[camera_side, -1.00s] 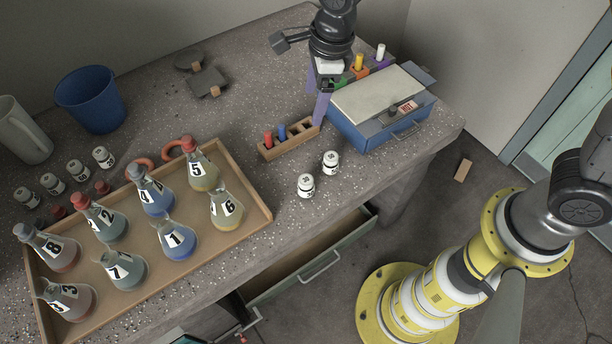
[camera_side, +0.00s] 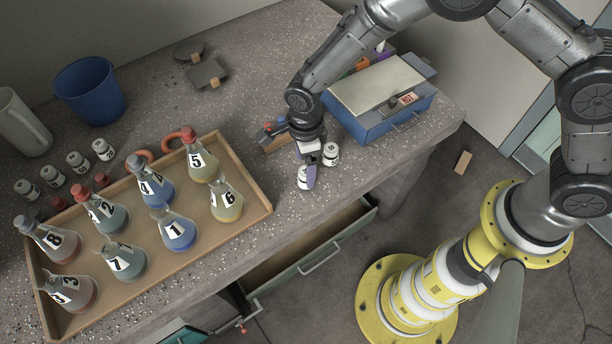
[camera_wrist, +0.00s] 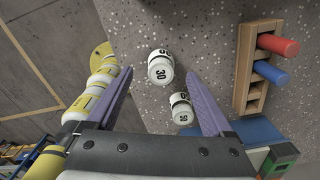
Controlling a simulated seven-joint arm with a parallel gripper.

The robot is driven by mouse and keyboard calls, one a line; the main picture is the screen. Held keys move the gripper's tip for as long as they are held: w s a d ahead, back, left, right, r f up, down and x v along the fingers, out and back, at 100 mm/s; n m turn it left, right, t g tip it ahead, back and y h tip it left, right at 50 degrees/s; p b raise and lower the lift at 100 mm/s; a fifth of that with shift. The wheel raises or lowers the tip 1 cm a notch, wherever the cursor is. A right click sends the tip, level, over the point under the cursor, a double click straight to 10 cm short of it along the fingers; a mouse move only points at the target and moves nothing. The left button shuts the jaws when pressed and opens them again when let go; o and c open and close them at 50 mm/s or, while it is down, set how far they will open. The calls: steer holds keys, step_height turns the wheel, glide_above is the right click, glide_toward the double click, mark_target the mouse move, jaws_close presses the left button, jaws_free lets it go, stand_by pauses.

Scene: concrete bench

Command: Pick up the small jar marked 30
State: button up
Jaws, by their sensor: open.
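The small white jar marked 30 (camera_wrist: 160,72) stands on the bench in the wrist view, in the gap between my two purple fingertips. In the side view the jar (camera_side: 301,180) is partly hidden by a finger. A second small white jar (camera_wrist: 181,112) stands close by, nearer the palm in the wrist view; its number is too small to read surely. It also shows in the side view (camera_side: 331,157), just right of my gripper. My gripper (camera_side: 307,170) is open, pointing down at the jar marked 30. I cannot tell whether the fingers touch it.
A wooden rack (camera_wrist: 246,70) with red and blue tubes stands close beside my gripper. A blue box (camera_side: 362,125) is at the right. A tray (camera_side: 262,200) of numbered flasks lies left. Several more small jars (camera_side: 78,162) stand at the far left. The bench edge is close in front.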

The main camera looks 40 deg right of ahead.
steer(key=f, duration=0.5)
steer(key=shift+d, duration=0.2)
jaws_close()
